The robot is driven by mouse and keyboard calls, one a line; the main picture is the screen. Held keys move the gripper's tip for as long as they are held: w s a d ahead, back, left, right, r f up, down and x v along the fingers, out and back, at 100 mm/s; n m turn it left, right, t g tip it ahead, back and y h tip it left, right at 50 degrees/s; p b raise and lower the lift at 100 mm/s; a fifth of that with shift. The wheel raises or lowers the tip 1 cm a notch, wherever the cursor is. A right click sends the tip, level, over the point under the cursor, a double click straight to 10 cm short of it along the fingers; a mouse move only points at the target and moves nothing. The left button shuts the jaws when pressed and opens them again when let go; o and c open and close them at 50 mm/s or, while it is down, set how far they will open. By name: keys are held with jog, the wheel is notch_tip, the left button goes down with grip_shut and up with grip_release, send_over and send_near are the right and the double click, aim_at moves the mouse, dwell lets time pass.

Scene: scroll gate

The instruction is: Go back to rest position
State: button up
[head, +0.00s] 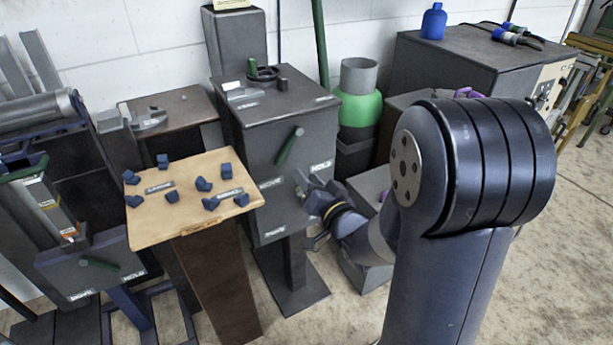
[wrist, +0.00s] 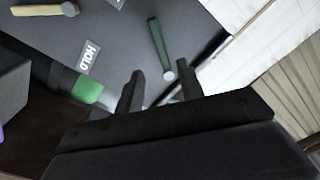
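My gripper (head: 308,188) is in front of the dark grey cabinet (head: 262,215), at its right side in the head view. In the wrist view the two dark fingers of my gripper (wrist: 161,82) stand apart with a clear gap and hold nothing. A green handle (wrist: 159,45) on the grey panel lies just beyond the fingertips in that view. A HOLD label (wrist: 90,56) is left of it. In the head view the green handle (head: 289,146) is tilted on the cabinet front, between the labels, above and left of my gripper.
A small table (head: 150,236) with several blue pieces stands left of the cabinet. A green and grey cylinder (head: 359,108) stands behind my arm. A similar dark unit (head: 95,265) with a green handle is at far left. Open floor (head: 570,260) lies at right.

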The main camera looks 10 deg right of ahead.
aim_at(287, 153)
jog(key=b+x, duration=0.1)
jog(key=x, duration=0.9)
jog(key=shift+w+a+f, duration=0.1)
jog(key=shift+w, duration=0.3)
jog(key=p+v, duration=0.1)
jog(key=v, duration=1)
jog(key=b+x, duration=0.1)
jog(key=x, duration=1)
jog(key=shift+w+f, duration=0.1)
jog(key=shift+w, duration=0.05)
jog(key=shift+d+f+n+b, duration=0.1)
jog(key=shift+d+n+b, duration=0.3)
jog(key=shift+n, duration=0.5)
